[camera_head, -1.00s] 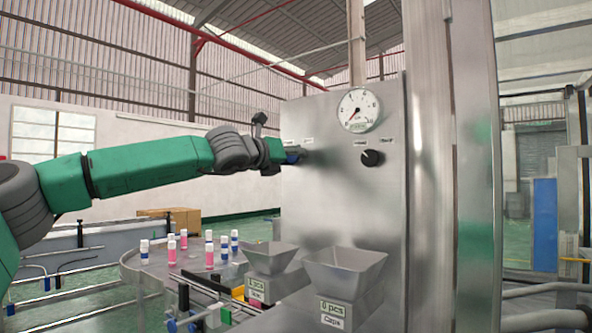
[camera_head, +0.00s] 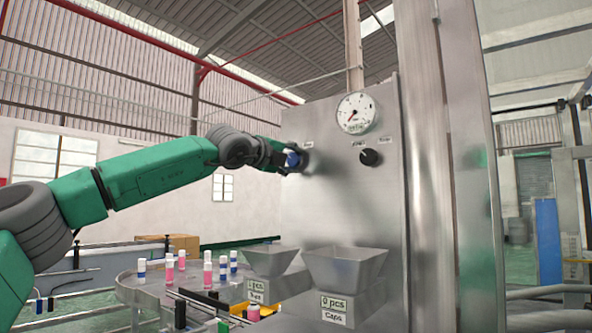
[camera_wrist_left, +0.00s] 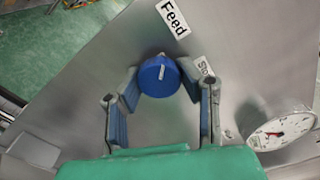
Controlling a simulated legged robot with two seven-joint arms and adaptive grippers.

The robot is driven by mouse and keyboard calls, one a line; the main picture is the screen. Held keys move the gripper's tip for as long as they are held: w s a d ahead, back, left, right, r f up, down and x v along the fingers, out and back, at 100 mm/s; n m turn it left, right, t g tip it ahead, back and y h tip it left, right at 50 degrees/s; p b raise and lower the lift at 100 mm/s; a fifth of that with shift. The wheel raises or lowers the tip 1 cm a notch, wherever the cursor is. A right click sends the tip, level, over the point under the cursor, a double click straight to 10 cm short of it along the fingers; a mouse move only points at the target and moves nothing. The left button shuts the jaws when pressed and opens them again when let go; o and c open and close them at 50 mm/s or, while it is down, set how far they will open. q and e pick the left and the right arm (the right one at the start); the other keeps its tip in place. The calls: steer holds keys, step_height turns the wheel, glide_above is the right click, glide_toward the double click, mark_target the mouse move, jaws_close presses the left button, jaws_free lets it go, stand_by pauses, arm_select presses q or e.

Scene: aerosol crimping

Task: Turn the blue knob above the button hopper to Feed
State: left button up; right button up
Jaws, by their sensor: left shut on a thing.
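The blue knob (camera_wrist_left: 160,76) sits on the steel panel, with a short white mark on its face. In the wrist view the "Feed" label (camera_wrist_left: 173,18) is above it and the "Stop" label (camera_wrist_left: 205,68), partly hidden by a finger, is to its right. My left gripper (camera_wrist_left: 161,84) has its fingers on both sides of the knob and is shut on it. In the head view the left gripper (camera_head: 291,159) is at the panel and covers most of the knob. The left hopper (camera_head: 270,261) stands below it. My right gripper is out of view.
A black knob (camera_head: 370,157) and a round gauge (camera_head: 356,113) are on the panel to the right. A second hopper (camera_head: 344,266), labelled "Caps", stands below them. Several pink and blue bottles stand on the round table (camera_head: 128,283) at the left.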

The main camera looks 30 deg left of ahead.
arm_select(q)
steer(key=shift+a+f+n, duration=0.1)
steer(key=shift+n, duration=0.4)
steer(key=o, duration=1)
steer(key=shift+o, duration=0.9)
steer(key=shift+s+a, duration=0.1)
steer(key=shift+a, duration=0.25)
steer(key=shift+s, duration=0.1)
steer(key=s+a, duration=0.1)
steer(key=s, duration=1)
steer(key=shift+s, duration=0.4)
